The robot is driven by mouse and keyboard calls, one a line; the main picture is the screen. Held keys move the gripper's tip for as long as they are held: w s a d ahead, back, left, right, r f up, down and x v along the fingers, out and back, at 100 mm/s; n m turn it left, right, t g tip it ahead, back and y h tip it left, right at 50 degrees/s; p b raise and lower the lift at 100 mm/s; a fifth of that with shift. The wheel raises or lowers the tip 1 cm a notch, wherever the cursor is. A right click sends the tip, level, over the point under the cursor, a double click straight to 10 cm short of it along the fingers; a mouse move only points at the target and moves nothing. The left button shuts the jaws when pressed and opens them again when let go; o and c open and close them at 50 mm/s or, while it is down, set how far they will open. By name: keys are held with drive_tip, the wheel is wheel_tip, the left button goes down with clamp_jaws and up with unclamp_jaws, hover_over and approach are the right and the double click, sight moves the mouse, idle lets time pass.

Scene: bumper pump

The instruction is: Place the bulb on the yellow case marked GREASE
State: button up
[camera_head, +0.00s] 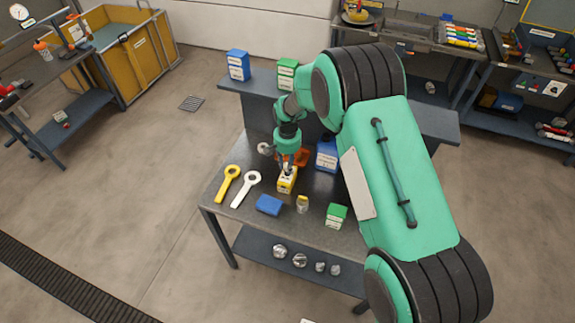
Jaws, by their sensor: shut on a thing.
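The yellow case (287,185) with a pale label stands on the dark workbench, below my gripper (288,168). My gripper points down right over the case's top, and its fingers are shut on a small whitish thing, which looks to be the bulb (288,172). The bulb is mostly hidden by the fingers. I cannot tell whether it touches the case top. The lettering on the case is too small to read.
A yellow wrench (228,183) and a white wrench (250,187) lie left.

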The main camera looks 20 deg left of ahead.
drive_tip(key=shift+f, duration=0.15)
drive_tip(key=o, duration=1.1)
drive_tip(key=shift+c, duration=0.2)
wheel_tip(320, 180, up, 12)
drive_tip(key=b, duration=0.1)
idle(0.3)
drive_tip(key=shift+r, duration=0.2)
